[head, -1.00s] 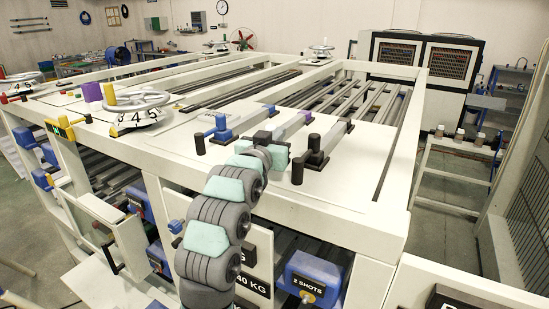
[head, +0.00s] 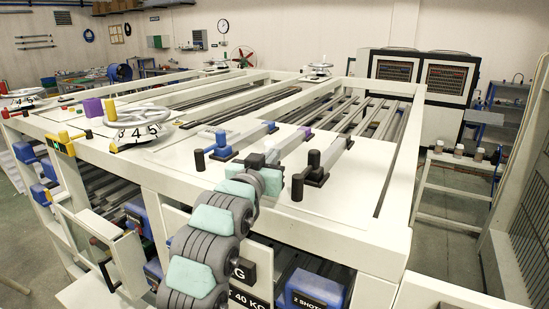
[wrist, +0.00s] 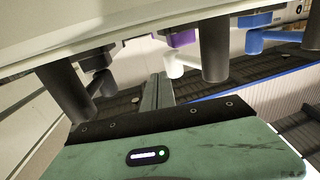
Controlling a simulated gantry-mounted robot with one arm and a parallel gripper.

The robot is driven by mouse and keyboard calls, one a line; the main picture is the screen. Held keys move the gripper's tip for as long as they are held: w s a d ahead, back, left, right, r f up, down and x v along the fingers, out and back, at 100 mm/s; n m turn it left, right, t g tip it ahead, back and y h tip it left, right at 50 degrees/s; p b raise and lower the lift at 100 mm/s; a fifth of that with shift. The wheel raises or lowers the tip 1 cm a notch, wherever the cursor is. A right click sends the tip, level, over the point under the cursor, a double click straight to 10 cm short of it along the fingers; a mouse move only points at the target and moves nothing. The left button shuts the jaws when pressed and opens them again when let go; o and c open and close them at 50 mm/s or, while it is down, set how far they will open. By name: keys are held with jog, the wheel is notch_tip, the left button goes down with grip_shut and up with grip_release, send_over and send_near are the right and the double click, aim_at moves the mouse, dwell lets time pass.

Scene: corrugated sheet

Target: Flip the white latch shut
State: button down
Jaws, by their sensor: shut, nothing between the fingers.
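The white latch shows in the wrist view as a pale post (wrist: 176,66) just beyond my closed fingers, below a purple block (wrist: 182,40). In the head view, a pale bar (head: 284,146) runs from a purple end piece toward my gripper, and my gripper hides its near part. My gripper (head: 258,161) is shut and empty, low over the panel between the blue latch and the black latch. In the wrist view the fingers (wrist: 158,90) point toward the pale post; I cannot tell whether they touch it.
The blue latch (head: 221,150) with dark handles stands left of my gripper. The black latch (head: 316,165) stands close on its right. In the wrist view, a dark post (wrist: 214,50) and another dark post (wrist: 65,92) flank the fingers. A white handwheel (head: 138,115) lies further left.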

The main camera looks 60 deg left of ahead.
jog(key=v, duration=0.7)
jog(key=shift+f+b, duration=0.1)
jog(key=shift+b, duration=0.3)
jog(key=shift+d, duration=0.1)
